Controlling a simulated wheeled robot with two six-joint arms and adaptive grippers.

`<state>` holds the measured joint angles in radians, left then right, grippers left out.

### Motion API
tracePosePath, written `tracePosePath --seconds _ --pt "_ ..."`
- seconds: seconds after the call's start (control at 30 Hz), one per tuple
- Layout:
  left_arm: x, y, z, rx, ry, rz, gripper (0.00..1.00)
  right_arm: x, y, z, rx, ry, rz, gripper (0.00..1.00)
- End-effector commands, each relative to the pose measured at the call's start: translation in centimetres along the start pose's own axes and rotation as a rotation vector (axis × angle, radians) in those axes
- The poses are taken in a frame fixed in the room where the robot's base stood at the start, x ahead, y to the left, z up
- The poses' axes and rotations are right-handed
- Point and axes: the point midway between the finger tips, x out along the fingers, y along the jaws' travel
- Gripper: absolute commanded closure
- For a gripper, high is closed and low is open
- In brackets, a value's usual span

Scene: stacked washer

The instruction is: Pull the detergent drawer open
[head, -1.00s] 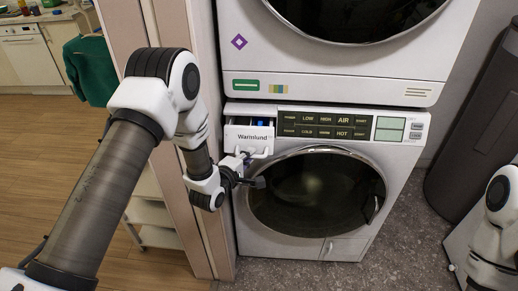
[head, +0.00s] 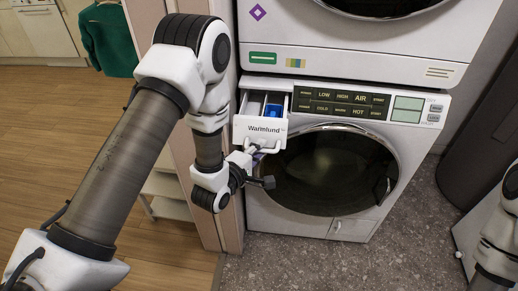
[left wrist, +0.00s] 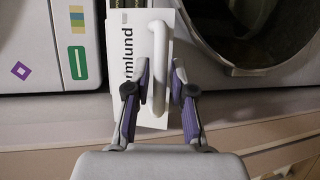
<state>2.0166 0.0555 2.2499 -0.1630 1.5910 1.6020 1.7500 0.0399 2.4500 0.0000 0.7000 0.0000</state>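The detergent drawer (head: 260,130), a white box with a front marked Warmlund, stands pulled out from the upper left of the lower washer. Inside it I see compartments, one with a blue part (head: 273,110). Its white handle (left wrist: 159,60) shows in the left wrist view, passing between the two purple-padded fingers of my left gripper (left wrist: 160,78). The fingers are closed in on the handle from both sides. In the head view my left gripper (head: 258,160) is at the drawer's front, partly hiding the handle. My right gripper is outside the views.
The lower washer's round door (head: 325,170) is shut, just right of my left gripper. A control panel (head: 345,103) is right of the drawer. Another machine (head: 360,50) is stacked above. A wooden panel edge (head: 222,225) stands left of the washer. A dark bin (head: 490,140) is at right.

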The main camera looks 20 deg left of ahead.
Motion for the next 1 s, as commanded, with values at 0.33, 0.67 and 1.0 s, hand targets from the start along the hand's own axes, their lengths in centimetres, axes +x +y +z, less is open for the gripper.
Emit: tracePosePath --seconds 0.33,0.67,1.0 --pt "-0.2 0.0 0.0 0.000 0.000 -0.001 0.62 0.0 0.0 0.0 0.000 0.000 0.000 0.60" --pt "-5.9 -0.1 -0.1 -0.002 0.001 -0.004 0.62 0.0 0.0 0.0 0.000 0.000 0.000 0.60" --pt "-7.5 0.0 0.0 0.000 0.000 0.000 0.62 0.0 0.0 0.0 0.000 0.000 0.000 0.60"
